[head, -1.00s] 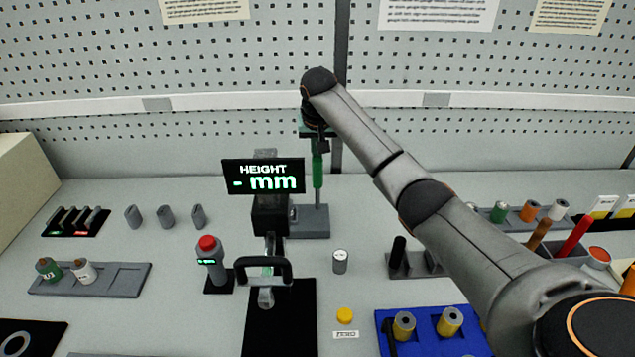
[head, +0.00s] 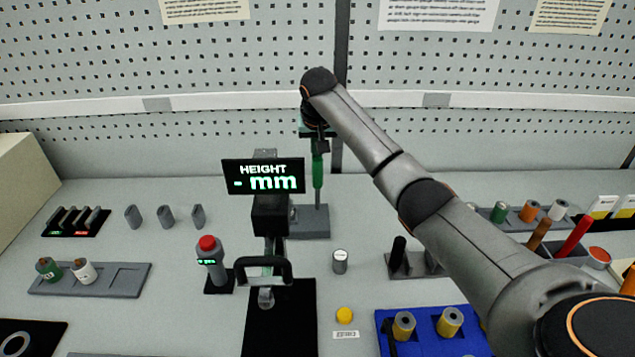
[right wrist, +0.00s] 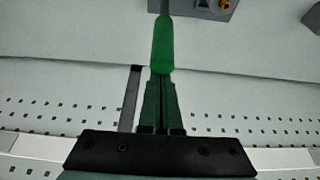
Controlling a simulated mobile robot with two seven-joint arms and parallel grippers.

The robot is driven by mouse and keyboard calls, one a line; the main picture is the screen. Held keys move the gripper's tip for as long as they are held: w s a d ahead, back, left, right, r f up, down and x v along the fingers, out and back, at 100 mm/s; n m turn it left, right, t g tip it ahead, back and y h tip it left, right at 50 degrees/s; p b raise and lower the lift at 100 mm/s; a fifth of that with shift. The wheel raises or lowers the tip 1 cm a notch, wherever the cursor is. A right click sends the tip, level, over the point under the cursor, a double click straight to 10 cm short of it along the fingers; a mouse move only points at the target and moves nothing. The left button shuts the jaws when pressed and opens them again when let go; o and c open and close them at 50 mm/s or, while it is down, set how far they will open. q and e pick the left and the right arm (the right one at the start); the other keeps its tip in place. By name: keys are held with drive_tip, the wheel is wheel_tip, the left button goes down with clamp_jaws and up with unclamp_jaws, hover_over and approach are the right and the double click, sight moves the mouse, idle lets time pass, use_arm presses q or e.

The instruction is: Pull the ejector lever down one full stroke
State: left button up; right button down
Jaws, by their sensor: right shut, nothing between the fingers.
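The ejector lever shows as an upright bright green grip (head: 318,172) above a grey base (head: 312,222) at the back middle of the bench. My right gripper (head: 318,146) is shut and empty, pointing down at the top end of the grip. In the right wrist view the closed dark green fingers (right wrist: 162,80) line up with the end of the green grip (right wrist: 162,45). They look touching or nearly so; I cannot tell which. The lever's pivot is not clear in either view. My left gripper is not in view.
A height display (head: 264,176) on a black gauge stands just left of the lever. A red-topped post (head: 209,250), a grey cylinder (head: 340,261) and a blue tray (head: 440,345) stand nearer. The pegboard wall (head: 200,75) rises behind.

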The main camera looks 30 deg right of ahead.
sight(318, 169)
drive_tip(key=shift+f, duration=0.1)
idle(0.4)
drive_tip(key=shift+f, duration=1.05)
drive_tip(key=shift+s+a+r, duration=0.25)
drive_tip(key=shift+s+a, duration=0.2)
drive_tip(key=shift+s, duration=0.35)
drive_tip(key=shift+s+a+r, duration=0.1)
drive_tip(key=shift+s+a, duration=0.4)
drive_tip(key=shift+s, duration=0.35)
drive_tip(key=shift+s+a, duration=0.45)
drive_tip(key=shift+s, duration=0.25)
